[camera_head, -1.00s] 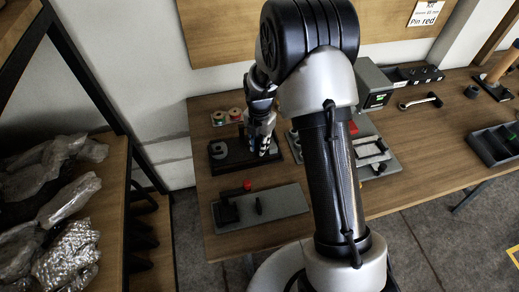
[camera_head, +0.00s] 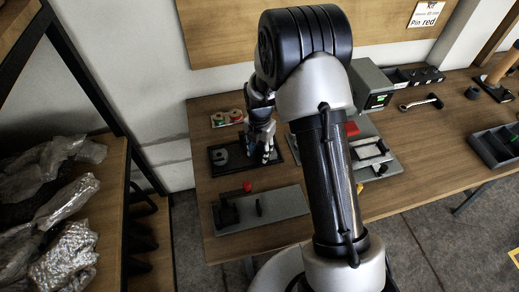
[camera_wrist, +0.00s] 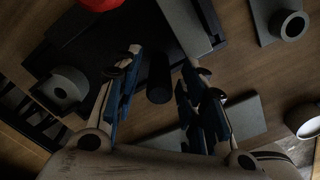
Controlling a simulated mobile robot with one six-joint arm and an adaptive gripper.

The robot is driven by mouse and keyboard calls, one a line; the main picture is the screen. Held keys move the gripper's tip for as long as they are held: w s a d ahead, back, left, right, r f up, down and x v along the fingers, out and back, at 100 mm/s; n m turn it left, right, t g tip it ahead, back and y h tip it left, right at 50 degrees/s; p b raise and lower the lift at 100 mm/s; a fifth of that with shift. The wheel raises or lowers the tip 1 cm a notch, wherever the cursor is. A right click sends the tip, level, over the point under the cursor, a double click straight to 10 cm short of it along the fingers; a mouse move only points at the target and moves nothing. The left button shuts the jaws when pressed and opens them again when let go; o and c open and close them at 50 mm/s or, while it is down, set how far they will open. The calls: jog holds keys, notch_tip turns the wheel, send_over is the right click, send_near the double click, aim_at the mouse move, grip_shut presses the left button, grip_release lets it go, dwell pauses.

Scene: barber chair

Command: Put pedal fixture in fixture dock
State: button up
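My gripper (camera_head: 264,158) is over the right part of a black tray (camera_head: 240,169) at the back left of the bench. In the wrist view its two fingers (camera_wrist: 160,92) are apart, with a dark upright cylinder (camera_wrist: 159,80) between them; no contact with it shows. A grey rounded piece with a hole (camera_head: 220,156) sits at the tray's left. In front lies a grey plate (camera_head: 285,203) with a black block (camera_head: 228,213), a short black post (camera_head: 259,206) and a red knob (camera_head: 247,187). I cannot tell which of these is the pedal fixture and which the dock.
Coloured reels (camera_head: 227,118) stand behind the tray. A grey box with a green display (camera_head: 375,88) and a board with white frames (camera_head: 370,150) are right of my arm. A wrench (camera_head: 421,103) and a divided bin (camera_head: 495,147) lie further right, with bare bench between.

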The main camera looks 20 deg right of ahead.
notch_tip(320, 180, up, 12)
jog(key=p, duration=0.3)
jog(key=shift+f, duration=0.1)
jog(key=s+r+m+t, duration=0.1)
jog(key=s+r+m, duration=0.45)
jog(key=r, duration=0.25)
jog(key=s+r+m+t, duration=0.1)
jog(key=s+r+m, duration=0.45)
jog(key=r, duration=0.35)
jog(key=s+r+m+t, duration=0.1)
jog(key=s+r+m, duration=0.1)
jog(key=s+m, duration=0.6)
jog(key=s+r+m+t, duration=0.1)
jog(key=s+r+m, duration=0.1)
jog(key=s+m, duration=0.6)
jog(key=shift+s+r+t, duration=0.3)
jog(key=shift+s+r, duration=0.05)
jog(key=shift+s, duration=0.1)
